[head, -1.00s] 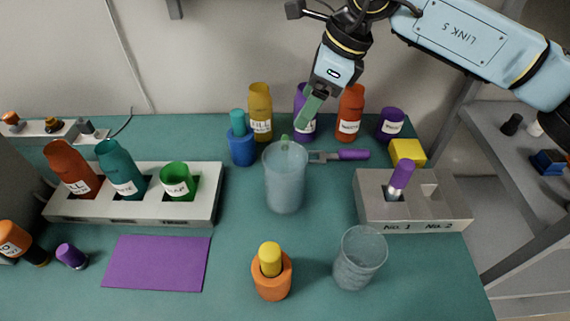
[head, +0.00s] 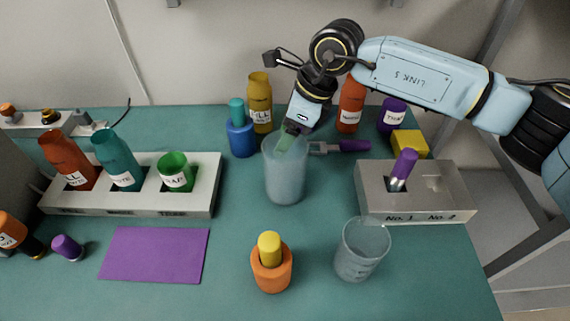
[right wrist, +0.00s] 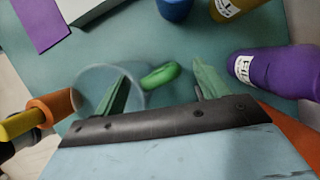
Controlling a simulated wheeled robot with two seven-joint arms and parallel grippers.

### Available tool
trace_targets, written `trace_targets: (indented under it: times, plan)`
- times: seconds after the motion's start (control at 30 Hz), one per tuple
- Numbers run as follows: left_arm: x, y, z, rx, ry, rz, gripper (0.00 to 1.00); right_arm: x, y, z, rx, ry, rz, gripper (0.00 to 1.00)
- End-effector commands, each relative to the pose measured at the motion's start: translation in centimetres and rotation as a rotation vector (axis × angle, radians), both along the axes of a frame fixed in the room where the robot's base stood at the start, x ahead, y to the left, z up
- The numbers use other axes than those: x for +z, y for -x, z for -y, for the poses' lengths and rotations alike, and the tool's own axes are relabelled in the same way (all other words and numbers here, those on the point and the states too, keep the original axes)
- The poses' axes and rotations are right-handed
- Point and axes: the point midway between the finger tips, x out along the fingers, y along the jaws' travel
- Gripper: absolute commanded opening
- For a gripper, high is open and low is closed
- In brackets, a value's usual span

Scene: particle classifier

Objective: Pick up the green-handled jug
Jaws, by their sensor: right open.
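The jug (head: 285,178) is a tall translucent container standing upright on the teal table. Its green handle (right wrist: 160,76) shows in the right wrist view, between the two green fingers of my right gripper (right wrist: 158,88). One finger overlaps the jug's body in that view; whether it is inside or in front I cannot tell. The fingers are apart and not closed on the handle. In the head view my right gripper (head: 287,136) comes down at the jug's rim from behind and covers the handle. My left gripper is not in view.
A purple bottle (right wrist: 275,74) stands close beside the right gripper. Yellow (head: 260,100) and blue (head: 240,138) bottles stand behind the jug. A purple-handled tool (head: 352,146) lies right of it. A clear beaker (head: 361,250) and an orange holder (head: 271,274) stand in front.

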Motion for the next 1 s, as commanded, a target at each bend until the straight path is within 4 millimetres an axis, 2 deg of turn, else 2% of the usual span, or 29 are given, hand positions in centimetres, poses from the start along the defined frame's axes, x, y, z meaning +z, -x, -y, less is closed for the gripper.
trace_targets:
  times: [0.1,0.63,1.0]
  plan:
    - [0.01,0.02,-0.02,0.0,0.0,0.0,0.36,0.03,0.01,0.01,0.0,0.0,0.0,0.71]
    - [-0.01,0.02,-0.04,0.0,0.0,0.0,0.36,0.03,0.03,0.0,0.0,0.0,-0.001,0.01]
    - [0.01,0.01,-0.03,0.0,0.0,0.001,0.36,0.32,0.0,-0.06,0.0,-0.003,0.001,0.0]
